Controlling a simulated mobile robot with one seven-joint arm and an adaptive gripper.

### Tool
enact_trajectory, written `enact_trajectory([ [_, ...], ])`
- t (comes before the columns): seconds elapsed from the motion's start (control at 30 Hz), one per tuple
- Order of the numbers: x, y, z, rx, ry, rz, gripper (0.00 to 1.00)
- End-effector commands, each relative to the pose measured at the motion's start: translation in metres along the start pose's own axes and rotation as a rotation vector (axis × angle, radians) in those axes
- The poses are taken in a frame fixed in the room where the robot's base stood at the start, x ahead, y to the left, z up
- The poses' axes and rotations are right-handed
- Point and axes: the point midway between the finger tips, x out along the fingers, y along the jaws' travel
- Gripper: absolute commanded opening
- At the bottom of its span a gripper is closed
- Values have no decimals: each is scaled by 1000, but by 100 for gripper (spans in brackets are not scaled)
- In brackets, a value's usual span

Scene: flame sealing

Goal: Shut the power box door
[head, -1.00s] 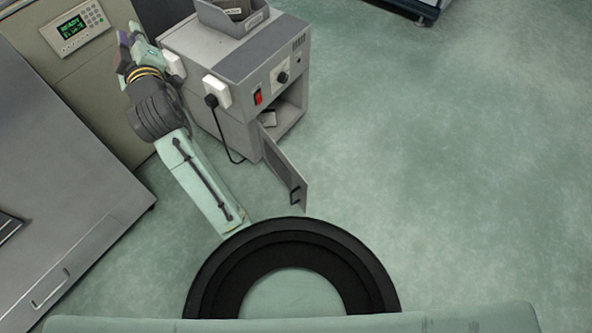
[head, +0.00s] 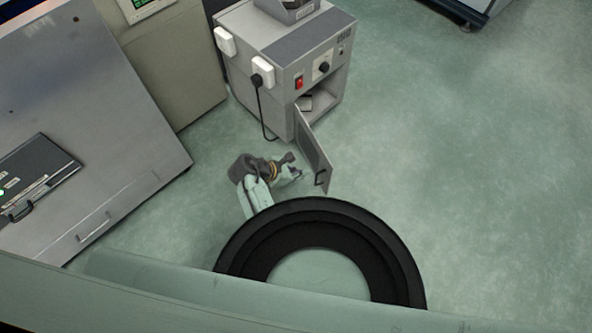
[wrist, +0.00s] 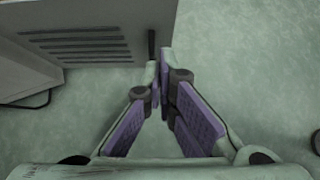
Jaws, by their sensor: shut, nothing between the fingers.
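The grey power box (head: 262,45) stands on the floor in the upper middle of the head view. Its door (head: 313,152) hangs open, swung out toward my base, with a dark handle (head: 320,178) near its free edge. In the wrist view the vented door (wrist: 95,22) fills the upper left, and its dark handle (wrist: 151,45) is close to my fingertips. My gripper (head: 301,172) is on the left side of the door, close to its free edge. In the wrist view my gripper (wrist: 160,68) is shut and empty. Whether it touches the door I cannot tell.
A black plug and cable (head: 262,110) hang on the box's left side. A grey bench with a drawer (head: 80,150) holds a dark case (head: 35,180) at left. A beige cabinet with a display (head: 175,60) stands behind.

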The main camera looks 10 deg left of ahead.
Motion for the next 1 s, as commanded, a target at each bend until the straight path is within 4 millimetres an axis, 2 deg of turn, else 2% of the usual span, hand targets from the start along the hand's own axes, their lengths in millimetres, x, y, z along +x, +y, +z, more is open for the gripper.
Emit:
enact_trajectory([
  [0.03, 13, 0, 0, 1, 0, -3, 0],
  [0.2, 48, 0, -1, 2, 1, -2, 0],
  [0.4, 68, 1, 20, 3, 1, 2, 0],
  [0.6, 77, 1, 28, 3, 2, 2, 0],
  [1.0, 78, 1, 29, 0, 2, 5, 0],
])
